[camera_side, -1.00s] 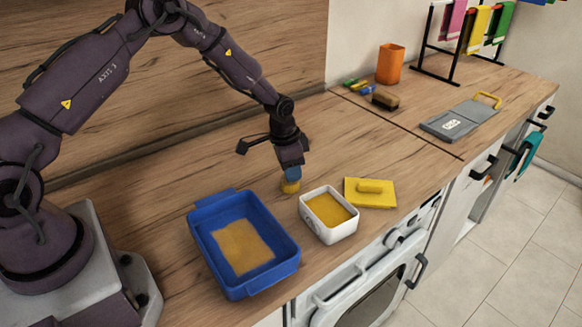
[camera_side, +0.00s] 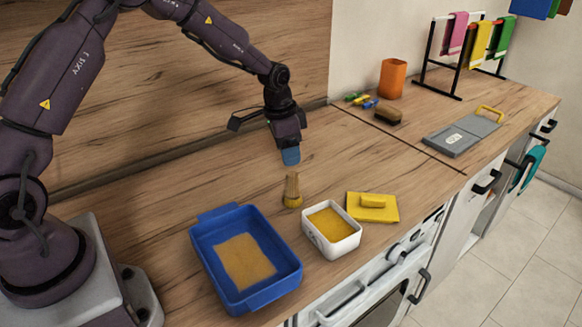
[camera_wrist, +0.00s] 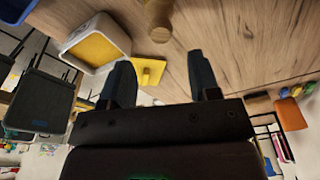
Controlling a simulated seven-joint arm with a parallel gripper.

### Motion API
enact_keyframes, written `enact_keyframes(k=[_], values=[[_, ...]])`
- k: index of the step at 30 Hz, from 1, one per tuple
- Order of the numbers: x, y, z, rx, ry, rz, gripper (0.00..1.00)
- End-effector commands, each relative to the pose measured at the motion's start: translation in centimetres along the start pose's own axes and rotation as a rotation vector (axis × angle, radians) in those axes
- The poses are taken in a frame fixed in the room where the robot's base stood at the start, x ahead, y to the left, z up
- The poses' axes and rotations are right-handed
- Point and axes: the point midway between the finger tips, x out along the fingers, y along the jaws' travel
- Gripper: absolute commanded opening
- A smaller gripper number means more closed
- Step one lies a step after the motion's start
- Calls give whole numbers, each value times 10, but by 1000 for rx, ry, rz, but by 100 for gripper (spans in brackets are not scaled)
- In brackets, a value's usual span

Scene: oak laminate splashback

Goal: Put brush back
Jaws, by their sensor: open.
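The brush (camera_side: 292,191) stands on the wooden counter, handle up and yellow bristles down, apart from everything else. In the wrist view its round handle end (camera_wrist: 159,20) shows near the top edge, beyond the fingertips. My gripper (camera_side: 290,156) is open and empty, above and slightly behind the brush in the side view. Its two blue fingers (camera_wrist: 163,78) are apart with nothing between them in the wrist view.
A white container (camera_side: 343,246) with yellow contents is right of the brush, beside a yellow lid (camera_side: 385,214). A blue tray (camera_side: 286,291) stands in front. An orange cup (camera_side: 392,78), a brown brush (camera_side: 388,116) and a grey board (camera_side: 462,137) are farther right.

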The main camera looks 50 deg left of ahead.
Motion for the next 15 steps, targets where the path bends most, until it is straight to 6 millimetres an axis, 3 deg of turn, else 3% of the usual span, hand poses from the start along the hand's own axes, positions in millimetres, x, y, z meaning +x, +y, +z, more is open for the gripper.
enact_keyframes(k=[3,11,15], values=[[-15,0,0,-2,2,-1,56],[-27,1,0,-1,1,-4,56],[-59,12,3,-10,11,-40,56]])
